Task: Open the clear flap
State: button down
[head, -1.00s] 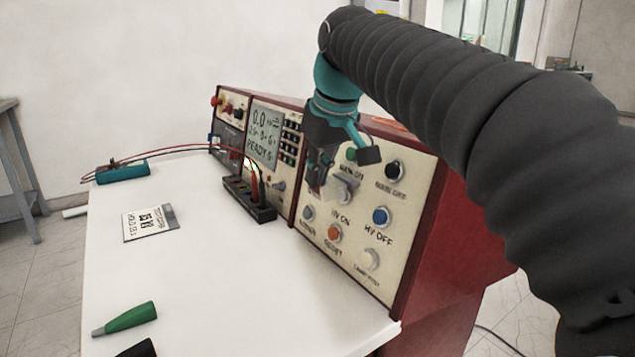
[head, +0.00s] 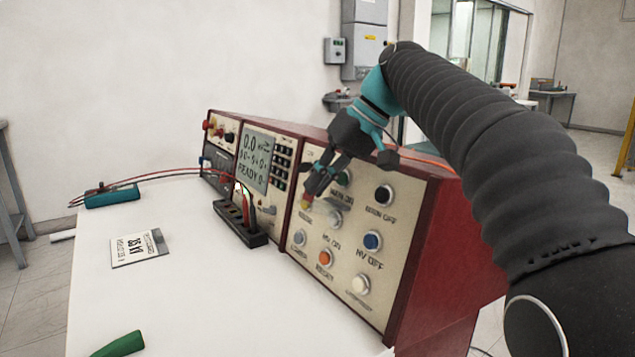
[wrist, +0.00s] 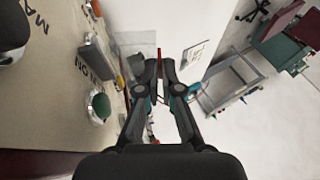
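The clear flap (head: 333,212) is a pale see-through cover on the sloped control panel, by the HV ON label; its exact edges are hard to make out. In the wrist view a see-through sheet (wrist: 140,62) shows left of the fingertips and seems to be the flap. My gripper (head: 309,192) is above and left of the flap in the head view, close to the panel. In the wrist view the fingers (wrist: 160,68) are drawn together with only a narrow gap and no clear object between them. Contact with the flap cannot be told.
The red console panel (head: 345,262) carries several buttons, including a green button (head: 344,178), a blue button (head: 372,240) and an orange button (head: 325,258). A black terminal block (head: 240,222) with cables stands on the white table (head: 190,300). The table's middle is mostly clear.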

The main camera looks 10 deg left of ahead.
jog(key=c, duration=1.4)
grip_release()
jog(key=shift+o, duration=0.2)
jog(key=v, duration=0.7)
jog(key=shift+s+d+r, duration=0.1)
jog(key=shift+d+r, duration=0.05)
